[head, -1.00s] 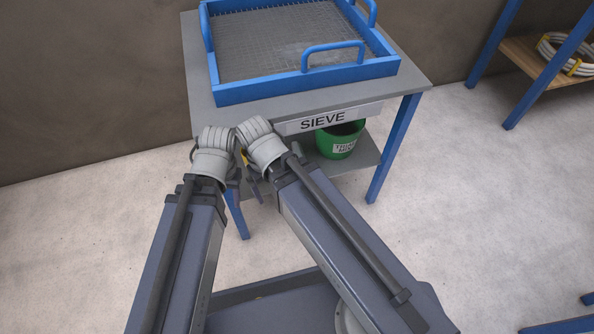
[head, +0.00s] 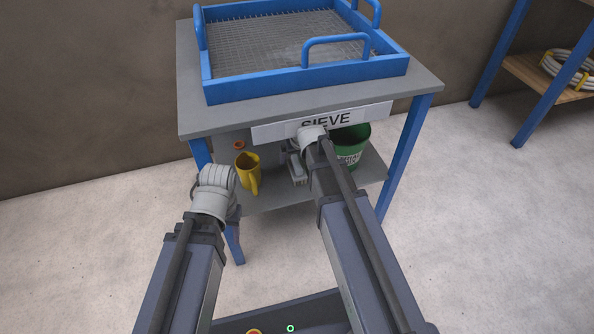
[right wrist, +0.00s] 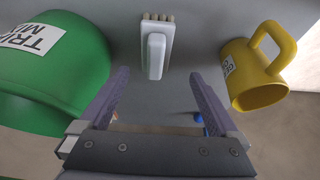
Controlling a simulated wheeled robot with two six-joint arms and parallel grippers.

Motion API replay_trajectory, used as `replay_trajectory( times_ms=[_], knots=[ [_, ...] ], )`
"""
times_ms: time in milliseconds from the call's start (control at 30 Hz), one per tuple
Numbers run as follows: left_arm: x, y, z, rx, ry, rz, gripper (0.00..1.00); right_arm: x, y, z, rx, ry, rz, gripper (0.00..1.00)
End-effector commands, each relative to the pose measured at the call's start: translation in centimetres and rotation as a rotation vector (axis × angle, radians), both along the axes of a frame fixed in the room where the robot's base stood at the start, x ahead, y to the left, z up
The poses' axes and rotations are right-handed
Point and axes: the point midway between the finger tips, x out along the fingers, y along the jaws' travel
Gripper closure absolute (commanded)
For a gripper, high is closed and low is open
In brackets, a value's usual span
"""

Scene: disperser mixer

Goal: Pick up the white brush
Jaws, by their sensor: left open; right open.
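The white brush (right wrist: 155,55) lies on the lower shelf of the sieve table, its brown bristle end pointing away from my right gripper. It also shows in the head view (head: 297,172), partly covered by my right arm. In the right wrist view my right gripper (right wrist: 158,85) is open and empty. The brush lies just ahead of the fingers and roughly centred between them, not in their grasp. In the head view the right fingers are hidden behind my wrist. My left gripper (head: 234,208) is at the table's front left, mostly hidden by its wrist, and away from the brush.
A yellow mug (head: 249,174) and a green bucket (head: 351,147) flank the brush on the lower shelf (head: 285,200). The tabletop with its SIEVE sign (head: 275,131) overhangs them. A blue-framed sieve (head: 305,75) stands on top. Clear floor lies to the right.

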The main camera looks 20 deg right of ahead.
Motion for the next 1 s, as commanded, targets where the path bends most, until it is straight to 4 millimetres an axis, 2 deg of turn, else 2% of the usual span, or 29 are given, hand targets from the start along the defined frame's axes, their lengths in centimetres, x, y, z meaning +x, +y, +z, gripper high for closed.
replay_trajectory(
  times_ms=[267, 567, 1000],
  knots=[
    [0.0, 0.0, -2.4, 0.000, -0.001, 0.002, 0.50, 0.8, 0.0, -2.4, 0.000, 0.002, 0.001, 0.03],
    [0.0, 0.0, -2.9, 0.000, -0.001, 0.002, 0.50, 1.0, -0.1, -2.9, 0.000, 0.002, 0.001, 0.03],
    [0.1, 0.0, -7.4, -0.001, -0.004, 0.002, 0.50, 2.6, -0.8, -7.4, 0.000, 0.003, 0.001, 0.03]
  ],
)
